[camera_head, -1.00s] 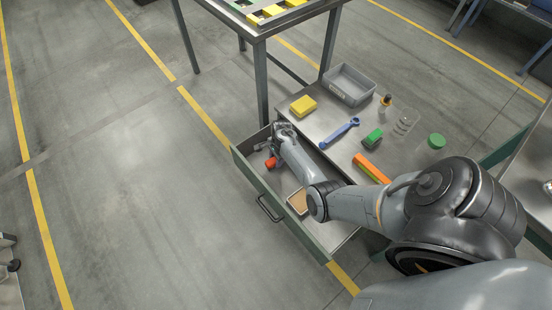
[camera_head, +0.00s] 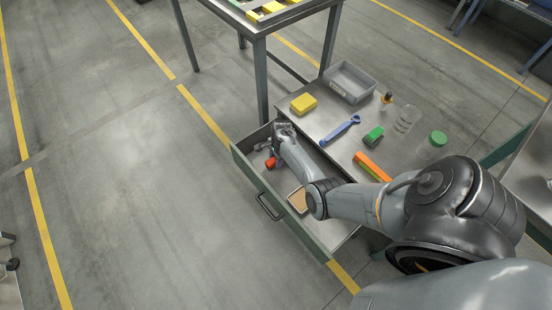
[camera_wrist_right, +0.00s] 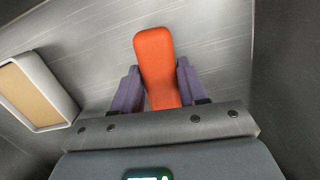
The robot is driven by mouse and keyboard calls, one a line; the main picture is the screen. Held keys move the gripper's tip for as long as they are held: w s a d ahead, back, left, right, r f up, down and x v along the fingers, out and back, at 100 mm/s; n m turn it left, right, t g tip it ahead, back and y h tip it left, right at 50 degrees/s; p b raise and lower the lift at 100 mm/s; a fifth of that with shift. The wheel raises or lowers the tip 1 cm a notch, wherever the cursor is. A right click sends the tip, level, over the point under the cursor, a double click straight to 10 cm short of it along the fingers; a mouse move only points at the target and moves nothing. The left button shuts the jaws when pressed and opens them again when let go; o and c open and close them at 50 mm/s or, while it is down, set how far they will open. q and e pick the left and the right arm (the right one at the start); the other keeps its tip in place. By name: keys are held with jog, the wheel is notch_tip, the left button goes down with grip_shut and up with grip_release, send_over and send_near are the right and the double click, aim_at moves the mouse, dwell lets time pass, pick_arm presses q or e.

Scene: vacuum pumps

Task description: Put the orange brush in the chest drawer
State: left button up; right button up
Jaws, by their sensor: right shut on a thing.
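The orange brush (camera_wrist_right: 154,50) shows in the right wrist view as a rounded orange piece between the two purple fingers of my right gripper (camera_wrist_right: 158,86), which is shut on it. In the head view its orange end (camera_head: 270,163) shows inside the open chest drawer (camera_head: 290,222), near the drawer's far left end. My right gripper (camera_head: 268,148) is down inside the drawer there, partly hidden by my own wrist. I cannot tell whether the brush touches the drawer floor. My left gripper is not in view.
A tan-bottomed tray (camera_head: 298,200) lies in the drawer, also in the wrist view (camera_wrist_right: 36,90). A table stands behind.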

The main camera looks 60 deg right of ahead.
jog(key=shift+f, duration=0.15)
jog(key=o, duration=1)
jog(key=r+p, duration=0.2)
jog(key=r, duration=0.1)
jog(key=r+p, duration=0.2)
jog(key=r, duration=0.1)
jog(key=d+r+p, duration=0.1)
jog(key=r+p, duration=0.1)
jog(key=r, duration=0.1)
jog(key=shift+s+r, duration=0.25)
jog(key=shift+s, duration=0.05)
jog(key=shift+r, duration=0.6)
jog(key=c, duration=1.3)
jog(key=shift+d, duration=0.1)
grip_shut()
